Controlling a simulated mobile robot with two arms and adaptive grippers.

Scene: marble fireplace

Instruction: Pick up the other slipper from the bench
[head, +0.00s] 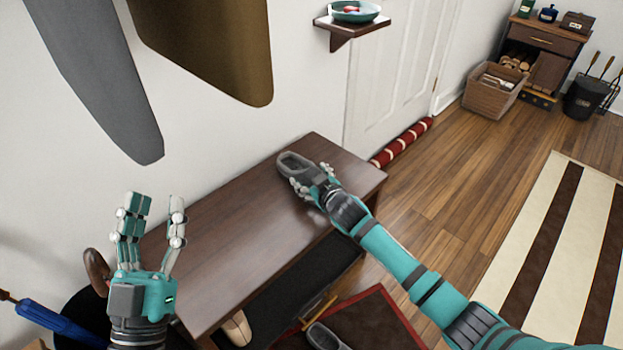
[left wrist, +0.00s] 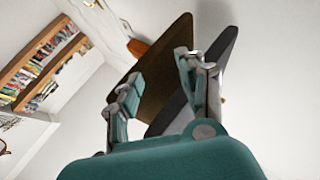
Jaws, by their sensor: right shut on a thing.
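A grey slipper (head: 296,164) is at the far right end of the dark wooden bench (head: 232,222). My right gripper (head: 316,182) is closed around one end of this slipper, at the bench top. I cannot tell whether the slipper touches the wood or is slightly raised. A second grey slipper (head: 326,338) is on the dark red-edged mat on the floor, cut by the lower picture edge. My left gripper (head: 153,215) is open and empty above the near left end of the bench, fingers pointing up. It also shows open in the left wrist view (left wrist: 155,85).
Grey and brown hanging cloths (head: 95,75) fill the upper left. A beige shoe (head: 238,328) is under the bench. The mat (head: 372,325) lies in front. A blue umbrella (head: 55,318) is at lower left. A small wall shelf (head: 352,24) is above the bench's far end.

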